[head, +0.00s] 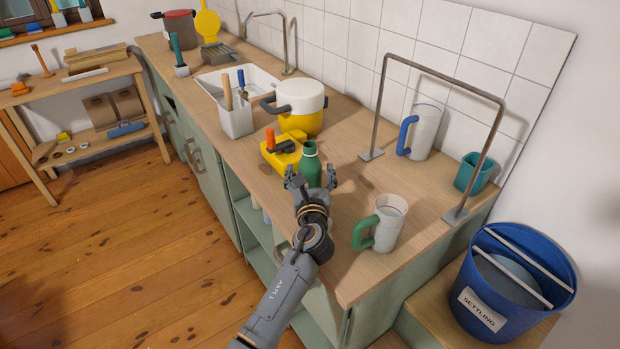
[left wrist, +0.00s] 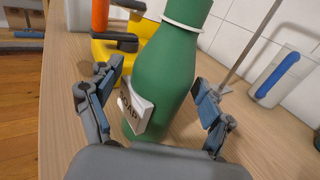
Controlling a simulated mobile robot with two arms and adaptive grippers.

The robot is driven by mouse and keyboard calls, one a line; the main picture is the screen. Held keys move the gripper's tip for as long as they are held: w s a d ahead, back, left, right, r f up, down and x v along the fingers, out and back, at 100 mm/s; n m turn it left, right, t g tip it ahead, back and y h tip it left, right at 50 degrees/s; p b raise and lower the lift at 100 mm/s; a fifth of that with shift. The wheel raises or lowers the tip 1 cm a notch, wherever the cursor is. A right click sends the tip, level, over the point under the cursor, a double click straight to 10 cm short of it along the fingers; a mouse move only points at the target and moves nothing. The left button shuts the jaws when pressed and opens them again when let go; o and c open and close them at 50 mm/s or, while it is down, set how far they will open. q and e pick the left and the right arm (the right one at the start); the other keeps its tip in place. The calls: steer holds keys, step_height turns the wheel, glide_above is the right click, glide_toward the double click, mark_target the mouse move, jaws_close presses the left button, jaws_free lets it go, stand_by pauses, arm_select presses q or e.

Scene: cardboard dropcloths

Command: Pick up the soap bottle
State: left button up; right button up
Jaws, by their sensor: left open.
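The soap bottle (head: 310,166) is green with a pale collar and stands on the wooden counter. In the left wrist view the soap bottle (left wrist: 168,72) is close, between the two fingers, with a white label reading SOAP on its lower front. My left gripper (head: 312,180) is open, its fingers spread to either side of the bottle; it also shows in the left wrist view (left wrist: 155,100). A gap is visible beside the bottle on the right; on the left I cannot tell whether the finger touches. The bottle's base is partly hidden by the gripper. My right gripper is not in view.
A yellow caddy (head: 281,158) with an orange-handled tool stands just behind the bottle. A mug with a green handle (head: 389,222) is to the right. A metal rail (head: 437,75) arches over the counter, and a yellow-and-white pot (head: 300,107) stands farther back.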

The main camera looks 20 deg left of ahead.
arm_select(q)
steer(key=shift+r, duration=0.1)
steer(key=shift+w, duration=0.1)
steer(key=c, duration=1.5)
steer(key=shift+c, duration=0.2)
steer(key=shift+r, duration=0.2)
